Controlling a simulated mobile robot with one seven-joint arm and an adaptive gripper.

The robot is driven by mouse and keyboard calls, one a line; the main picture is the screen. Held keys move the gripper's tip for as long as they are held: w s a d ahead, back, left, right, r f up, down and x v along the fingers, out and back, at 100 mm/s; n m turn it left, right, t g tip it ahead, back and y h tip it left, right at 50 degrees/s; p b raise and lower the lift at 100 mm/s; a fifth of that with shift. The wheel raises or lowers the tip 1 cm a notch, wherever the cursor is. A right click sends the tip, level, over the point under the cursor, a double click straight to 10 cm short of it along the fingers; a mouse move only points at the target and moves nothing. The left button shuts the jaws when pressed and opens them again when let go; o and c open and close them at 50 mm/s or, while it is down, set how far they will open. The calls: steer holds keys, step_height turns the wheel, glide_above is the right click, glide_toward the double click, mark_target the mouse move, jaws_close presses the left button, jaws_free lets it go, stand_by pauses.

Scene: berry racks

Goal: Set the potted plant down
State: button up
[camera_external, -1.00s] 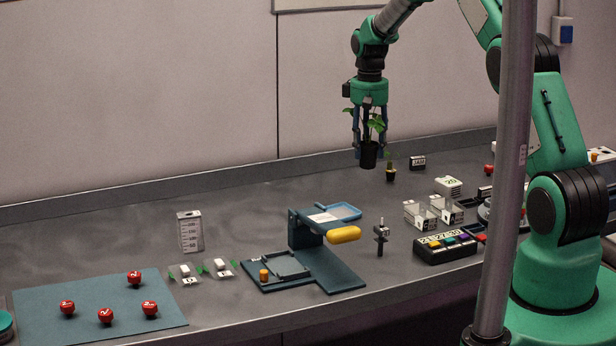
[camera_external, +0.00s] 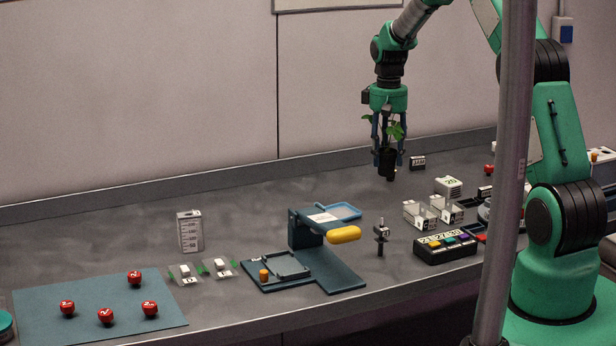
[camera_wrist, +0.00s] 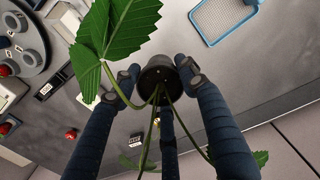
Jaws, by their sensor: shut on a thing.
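My gripper (camera_external: 388,161) is shut on the potted plant, a black pot with a few green leaves. The dark pot (camera_external: 389,157) hangs between the fingers above the back right of the counter. In the wrist view my gripper (camera_wrist: 160,78) has its fingers around the black pot (camera_wrist: 158,88), and a large leaf (camera_wrist: 125,25) covers part of the view at upper left. I cannot tell the gap between the pot and the counter.
A small numbered block (camera_external: 417,162) stands just right of my gripper. Clear boxes (camera_external: 420,214) and a panel with coloured buttons (camera_external: 445,246) are nearer the front. A blue tray (camera_external: 343,211) lies to the left. The grey counter (camera_external: 300,185) left of the gripper is free.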

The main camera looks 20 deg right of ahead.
mark_target(382, 173)
steer(key=shift+f, duration=2.75)
steer(key=shift+f+b, duration=0.1)
steer(key=shift+b, duration=0.2)
steer(key=shift+f, duration=1.8)
steer(key=shift+f, duration=0.15)
steer(key=o, duration=1.2)
step_height(382, 173, up, 12)
steer(key=shift+w+p, duration=0.1)
steer(key=shift+p, duration=0.4)
